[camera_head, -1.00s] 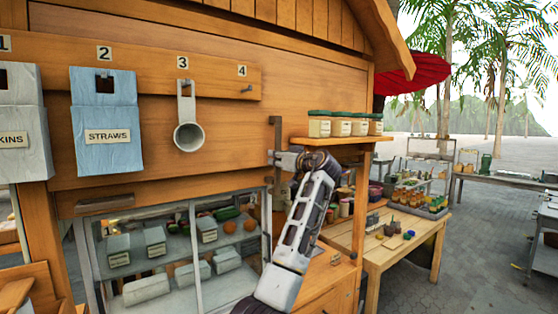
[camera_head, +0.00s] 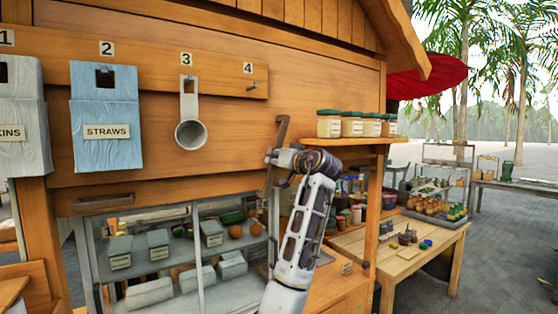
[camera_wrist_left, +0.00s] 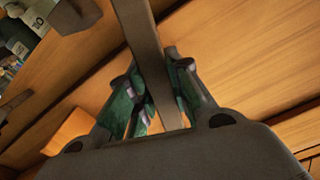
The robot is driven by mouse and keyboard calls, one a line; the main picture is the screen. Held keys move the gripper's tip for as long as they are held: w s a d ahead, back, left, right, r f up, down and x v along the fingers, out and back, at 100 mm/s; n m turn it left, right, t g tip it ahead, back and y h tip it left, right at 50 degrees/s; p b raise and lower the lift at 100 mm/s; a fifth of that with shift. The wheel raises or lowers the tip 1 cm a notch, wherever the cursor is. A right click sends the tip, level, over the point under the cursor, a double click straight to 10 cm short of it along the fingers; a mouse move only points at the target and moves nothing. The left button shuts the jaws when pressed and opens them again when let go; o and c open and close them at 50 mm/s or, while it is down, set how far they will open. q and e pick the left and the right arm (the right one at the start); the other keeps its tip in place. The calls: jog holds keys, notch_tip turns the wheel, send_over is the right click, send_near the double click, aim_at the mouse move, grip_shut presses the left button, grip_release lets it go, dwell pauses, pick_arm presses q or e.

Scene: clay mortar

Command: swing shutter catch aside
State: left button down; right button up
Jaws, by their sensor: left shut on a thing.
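The shutter catch (camera_head: 281,132) is a dark metal bar on the wooden front of the stall, right of hook 4. It leans, with its top to the right. My left gripper (camera_head: 270,159) is shut on the bar around its middle and hides part of it. In the left wrist view the bar (camera_wrist_left: 143,42) runs between the two fingers of my left gripper (camera_wrist_left: 158,76). My right gripper is in neither view.
A wooden shelf (camera_head: 345,142) with several green-lidded jars juts out just right of the catch. A glass-fronted display case (camera_head: 198,255) is below left. A metal scoop (camera_head: 190,130) and the straws holder (camera_head: 106,118) hang left.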

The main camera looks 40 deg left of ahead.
pick_arm(q)
jog(key=shift+s+a+r+m, duration=0.25)
jog(key=shift+s+r+m, duration=0.2)
jog(key=shift+s+m, duration=0.25)
jog(key=c, duration=1.3)
grip_release()
jog(key=shift+d+f, duration=0.15)
jog(key=v, duration=1.1)
jog(key=shift+s+d, duration=0.2)
jog(key=shift+d, duration=0.15)
